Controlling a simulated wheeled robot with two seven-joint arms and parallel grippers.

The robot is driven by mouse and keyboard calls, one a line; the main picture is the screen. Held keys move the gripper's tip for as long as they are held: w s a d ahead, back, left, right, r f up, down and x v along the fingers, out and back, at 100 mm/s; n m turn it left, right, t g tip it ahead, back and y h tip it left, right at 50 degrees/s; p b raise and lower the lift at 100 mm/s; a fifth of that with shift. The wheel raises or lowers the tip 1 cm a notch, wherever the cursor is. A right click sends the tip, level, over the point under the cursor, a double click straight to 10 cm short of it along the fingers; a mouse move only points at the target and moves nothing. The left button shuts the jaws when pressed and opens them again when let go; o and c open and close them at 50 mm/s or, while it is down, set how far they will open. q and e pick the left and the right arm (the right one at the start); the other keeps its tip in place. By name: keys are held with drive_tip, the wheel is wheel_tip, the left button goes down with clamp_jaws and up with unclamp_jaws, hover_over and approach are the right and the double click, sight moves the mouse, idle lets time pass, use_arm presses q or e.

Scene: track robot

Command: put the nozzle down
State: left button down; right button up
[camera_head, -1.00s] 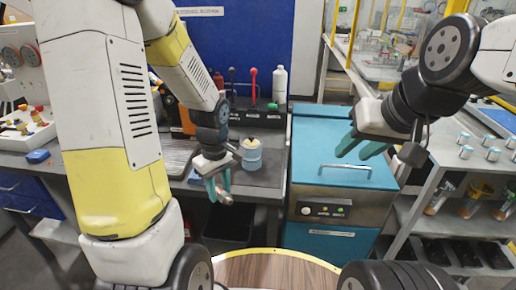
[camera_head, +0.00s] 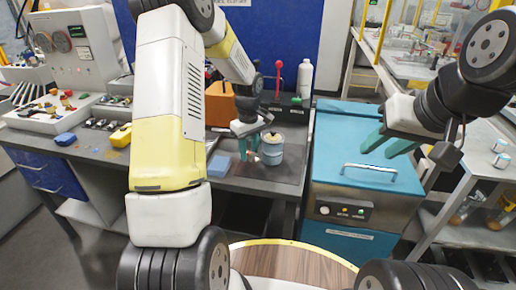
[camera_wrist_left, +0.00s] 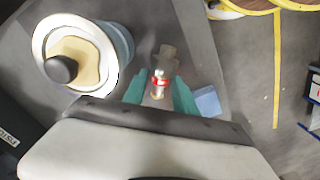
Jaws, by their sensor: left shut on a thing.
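My left gripper (camera_head: 248,152) is over the grey workbench, just left of the blue-and-white jar (camera_head: 271,150). In the left wrist view, its teal fingers (camera_wrist_left: 160,92) are shut on the nozzle (camera_wrist_left: 162,72), a small metal piece with a red band. The nozzle points away from the gripper over the grey bench top; I cannot tell whether it touches the surface. In the head view the nozzle is mostly hidden by the fingers and jar. My right gripper (camera_head: 385,143) is open and empty above the teal box machine.
The jar also shows in the left wrist view (camera_wrist_left: 122,45), close left of the nozzle. A blue block (camera_head: 218,165) lies left of the gripper. The teal machine (camera_head: 362,185) stands right of the bench. A white bottle (camera_head: 306,78) and a red-knobbed lever (camera_head: 279,68) stand behind.

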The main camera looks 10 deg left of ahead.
sight(249, 159)
use_arm(q)
drive_tip(key=shift+f, duration=1.65)
drive_tip(key=shift+f, duration=0.1)
drive_tip(key=c, duration=1)
unclamp_jaws()
